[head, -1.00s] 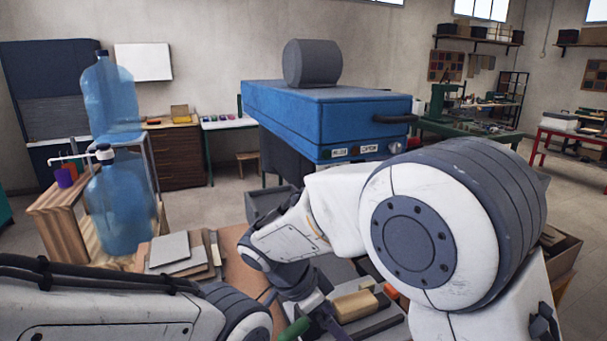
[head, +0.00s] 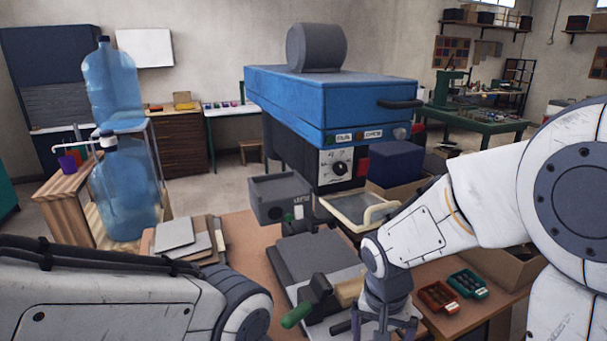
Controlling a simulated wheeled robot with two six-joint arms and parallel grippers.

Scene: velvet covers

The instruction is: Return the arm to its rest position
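My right arm comes in from the right in the head view. Its gripper (head: 384,328) points down at the bottom edge, over the front of the workbench (head: 240,233). Its fingers are partly cut off by the frame, and I cannot tell how far apart they are or whether they hold anything. My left arm lies low across the bottom left, and its gripper is out of the frame.
A blue press (head: 330,95) with a grey roll on top stands behind the bench. Stacked boards (head: 180,234) and large water bottles (head: 125,190) stand left.

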